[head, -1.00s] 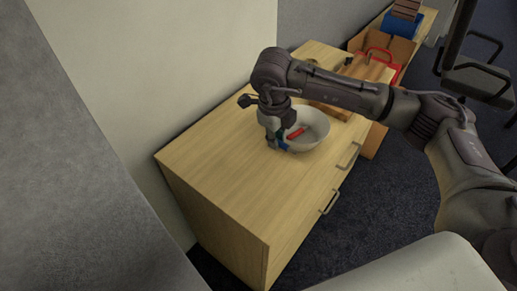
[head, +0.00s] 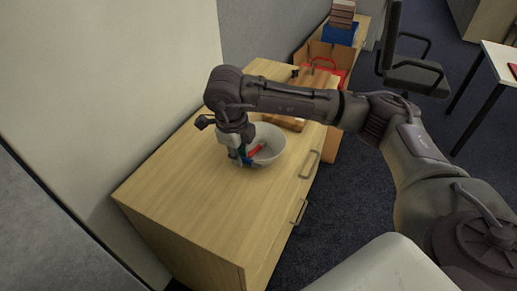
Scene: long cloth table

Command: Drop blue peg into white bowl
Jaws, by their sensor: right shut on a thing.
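The white bowl (head: 273,151) stands upright on the wooden cabinet top, near its drawer side. A red piece (head: 255,151) lies inside it. My right gripper (head: 243,161) points down at the bowl's left side, in front of part of its rim. It is shut on the blue peg (head: 247,160), of which only a small bit shows between the fingers. I cannot tell whether the peg is over the bowl's rim or just beside it. My left gripper is out of view.
The cabinet top (head: 190,185) is clear to the left of the bowl. A wooden board or box (head: 290,122) lies behind the bowl. Farther back are a red-handled item (head: 330,66), a blue box (head: 340,33) and an office chair (head: 415,75). A wall borders the cabinet's left side.

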